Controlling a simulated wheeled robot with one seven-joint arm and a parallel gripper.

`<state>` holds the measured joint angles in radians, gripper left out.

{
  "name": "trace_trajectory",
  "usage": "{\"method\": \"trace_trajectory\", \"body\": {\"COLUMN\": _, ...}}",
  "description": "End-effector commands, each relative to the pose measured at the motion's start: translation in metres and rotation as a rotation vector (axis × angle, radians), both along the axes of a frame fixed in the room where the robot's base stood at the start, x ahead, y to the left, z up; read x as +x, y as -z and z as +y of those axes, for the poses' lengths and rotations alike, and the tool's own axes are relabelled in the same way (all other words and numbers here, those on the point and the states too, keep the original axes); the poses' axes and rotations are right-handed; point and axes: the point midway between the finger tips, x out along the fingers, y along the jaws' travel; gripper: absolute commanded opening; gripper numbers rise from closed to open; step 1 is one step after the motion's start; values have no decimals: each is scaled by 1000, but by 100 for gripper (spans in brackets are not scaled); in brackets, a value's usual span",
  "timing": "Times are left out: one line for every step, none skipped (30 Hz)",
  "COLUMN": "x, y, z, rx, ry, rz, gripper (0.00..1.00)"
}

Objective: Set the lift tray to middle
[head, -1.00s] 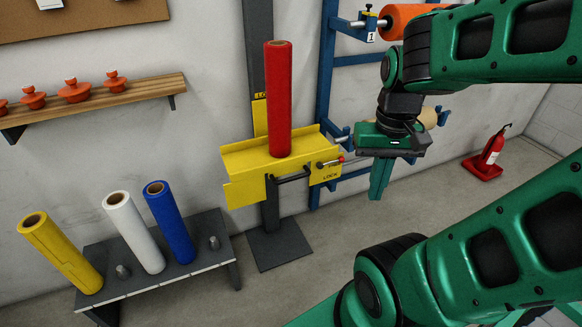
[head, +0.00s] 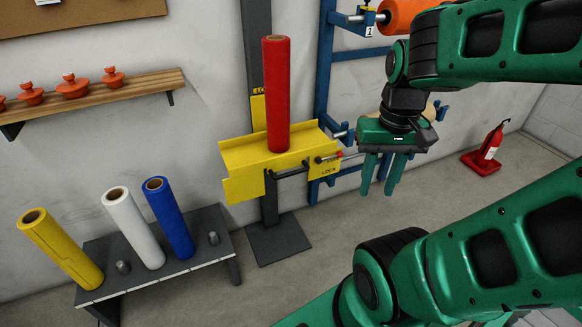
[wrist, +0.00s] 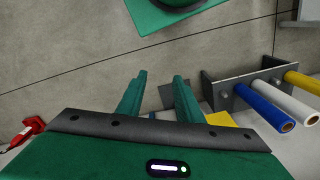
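The yellow lift tray (head: 240,158) is on a dark vertical post (head: 254,60), with a red roll (head: 277,95) standing upright on it. A dark handle bar (head: 291,170) is on the tray's front. A lever with a red knob (head: 339,154) sticks out at the tray's right end, above the word LOCK. My gripper (head: 378,190) points down to the right of the tray, apart from the lever, with its fingers spread and nothing between them. In the wrist view my gripper (wrist: 160,88) also shows open, with a yellow corner of the tray (wrist: 220,118) beyond it.
A low grey bench (head: 205,262) at left holds yellow, white and blue rolls. A blue rack (head: 327,75) with an orange roll (head: 400,14) stands behind my arm. A red fire extinguisher (head: 490,146) is at right. Floor in front of the tray is clear.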

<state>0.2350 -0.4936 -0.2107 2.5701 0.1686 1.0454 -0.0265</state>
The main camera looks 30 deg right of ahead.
Motion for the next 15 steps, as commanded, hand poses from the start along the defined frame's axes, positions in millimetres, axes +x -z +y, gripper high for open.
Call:
{"method": "trace_trajectory", "body": {"x": 6, "y": 5, "z": -1, "rx": 4, "ry": -12, "rz": 8, "gripper": 33}}
{"method": "trace_trajectory", "body": {"x": 10, "y": 9, "z": 0, "rx": 7, "ry": -21, "rz": 11, "gripper": 33}}
{"method": "trace_trajectory", "body": {"x": 17, "y": 14, "z": 0, "rx": 12, "ry": -37, "rz": 13, "gripper": 33}}
{"method": "trace_trajectory", "body": {"x": 22, "y": 19, "z": 0, "rx": 18, "ry": -51, "rz": 16, "gripper": 33}}
{"method": "trace_trajectory", "body": {"x": 28, "y": 24, "z": -1, "rx": 25, "ry": -63, "rz": 16, "gripper": 33}}
{"method": "trace_trajectory", "body": {"x": 36, "y": 31, "z": -1, "rx": 35, "ry": -80, "rz": 15, "gripper": 33}}
{"method": "trace_trajectory", "body": {"x": 41, "y": 37, "z": -1, "rx": 46, "ry": -93, "rz": 15, "gripper": 33}}
{"method": "trace_trajectory", "body": {"x": 47, "y": 43, "z": -1, "rx": 56, "ry": -108, "rz": 12, "gripper": 33}}
{"method": "trace_trajectory", "body": {"x": 55, "y": 51, "z": -1, "rx": 70, "ry": -125, "rz": 9, "gripper": 33}}
{"method": "trace_trajectory", "body": {"x": 60, "y": 57, "z": -1, "rx": 83, "ry": -136, "rz": 6, "gripper": 33}}
{"method": "trace_trajectory", "body": {"x": 65, "y": 63, "z": 0, "rx": 95, "ry": -147, "rz": 2, "gripper": 33}}
{"method": "trace_trajectory", "body": {"x": 72, "y": 71, "z": 0, "rx": 114, "ry": -161, "rz": -5, "gripper": 33}}
{"method": "trace_trajectory", "body": {"x": 77, "y": 77, "z": 1, "rx": 128, "ry": -171, "rz": -10, "gripper": 33}}
{"method": "trace_trajectory", "body": {"x": 82, "y": 84, "z": 2, "rx": 145, "ry": -180, "rz": -16, "gripper": 33}}
{"method": "trace_trajectory", "body": {"x": 89, "y": 92, "z": 4, "rx": 165, "ry": -192, "rz": -24, "gripper": 33}}
